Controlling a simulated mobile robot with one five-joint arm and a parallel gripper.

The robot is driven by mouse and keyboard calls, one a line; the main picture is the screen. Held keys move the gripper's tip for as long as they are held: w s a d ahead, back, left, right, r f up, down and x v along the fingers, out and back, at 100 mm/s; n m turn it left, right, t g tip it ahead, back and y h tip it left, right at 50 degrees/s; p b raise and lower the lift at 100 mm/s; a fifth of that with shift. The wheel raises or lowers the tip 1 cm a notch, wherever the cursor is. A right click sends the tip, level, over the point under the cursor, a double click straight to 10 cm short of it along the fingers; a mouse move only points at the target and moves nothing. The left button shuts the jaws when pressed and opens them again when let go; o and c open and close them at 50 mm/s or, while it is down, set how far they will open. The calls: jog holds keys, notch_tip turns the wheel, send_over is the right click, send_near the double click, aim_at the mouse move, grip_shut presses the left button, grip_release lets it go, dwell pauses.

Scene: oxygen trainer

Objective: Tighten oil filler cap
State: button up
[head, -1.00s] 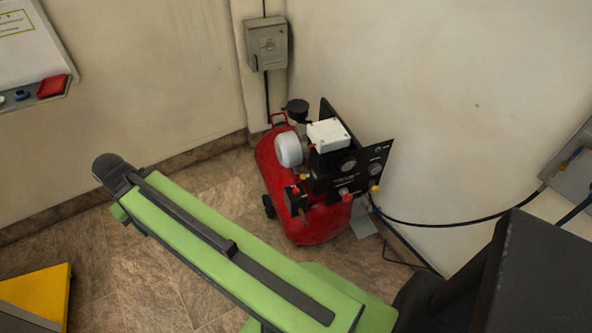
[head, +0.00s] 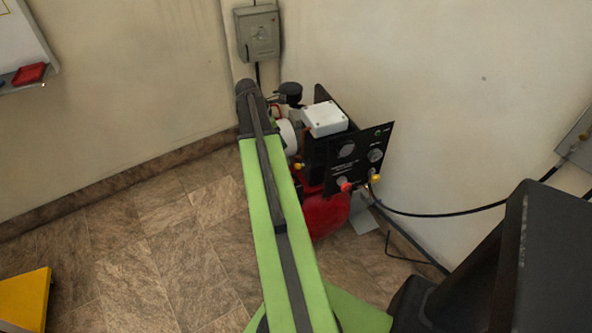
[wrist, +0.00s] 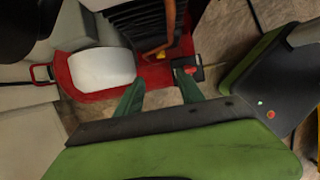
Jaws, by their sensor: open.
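The red compressor (head: 325,215) stands in the corner, with a white box and a black panel on top. In the head view my green arm covers its left side. I cannot pick out the oil filler cap for certain. In the wrist view my gripper (wrist: 160,90) is open, its two green fingers apart and nothing visible between them.
The black panel (head: 360,160) carries gauges, a red knob and a yellow knob. A black hose (head: 440,214) runs from it to the right wall. A grey switch box (head: 257,32) hangs above. A yellow object (head: 25,300) is at lower left; the floor between is clear.

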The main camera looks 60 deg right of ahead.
aim_at(297, 165)
jog(key=b+x, duration=1.6)
jog(key=x, duration=0.1)
jog(key=shift+f, duration=0.2)
jog(key=shift+a, duration=0.1)
grip_shut()
